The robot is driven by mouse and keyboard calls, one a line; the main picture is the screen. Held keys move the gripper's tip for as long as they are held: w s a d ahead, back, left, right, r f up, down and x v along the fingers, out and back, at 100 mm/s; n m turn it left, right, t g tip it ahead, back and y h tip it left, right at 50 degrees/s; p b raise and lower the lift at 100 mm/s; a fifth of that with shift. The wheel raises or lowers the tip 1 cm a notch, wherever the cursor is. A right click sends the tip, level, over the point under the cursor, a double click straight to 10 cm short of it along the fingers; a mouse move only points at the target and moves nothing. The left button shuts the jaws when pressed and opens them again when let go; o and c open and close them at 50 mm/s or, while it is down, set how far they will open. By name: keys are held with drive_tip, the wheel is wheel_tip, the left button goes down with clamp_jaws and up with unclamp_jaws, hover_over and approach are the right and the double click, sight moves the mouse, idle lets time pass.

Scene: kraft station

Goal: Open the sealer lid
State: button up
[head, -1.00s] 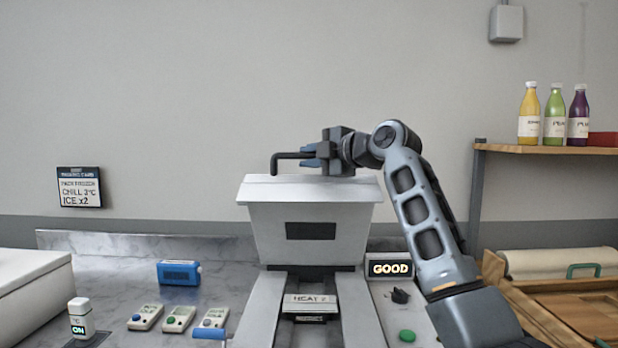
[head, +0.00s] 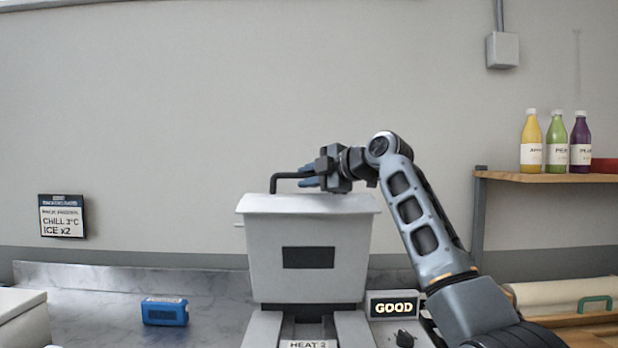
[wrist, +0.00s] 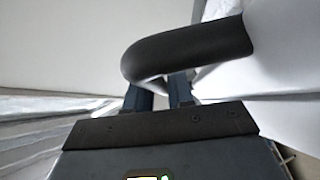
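The sealer (head: 308,232) is a pale grey box with a dark window, standing in the middle of the head view. Its lid (head: 345,203) forms the top, with a black bent handle (head: 284,178) above it. My gripper (head: 312,180) is at the right end of that handle, above the lid. In the wrist view the handle (wrist: 190,47) crosses in front of the two fingers (wrist: 160,92) and hides their tips. A narrow gap shows between the fingers; I cannot tell whether they grip the handle.
A lit GOOD display (head: 395,306) stands right of the sealer. A blue box (head: 165,311) lies on the counter at left. A shelf (head: 540,178) with three bottles is at right. The wall above the sealer is clear.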

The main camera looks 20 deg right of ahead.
drive_tip(key=shift+o, duration=0.2)
drive_tip(key=shift+f, duration=0.1)
drive_tip(key=b+v, duration=0.2)
drive_tip(key=v, duration=0.5)
drive_tip(key=shift+s, duration=0.3)
drive_tip(key=shift+d, duration=0.15)
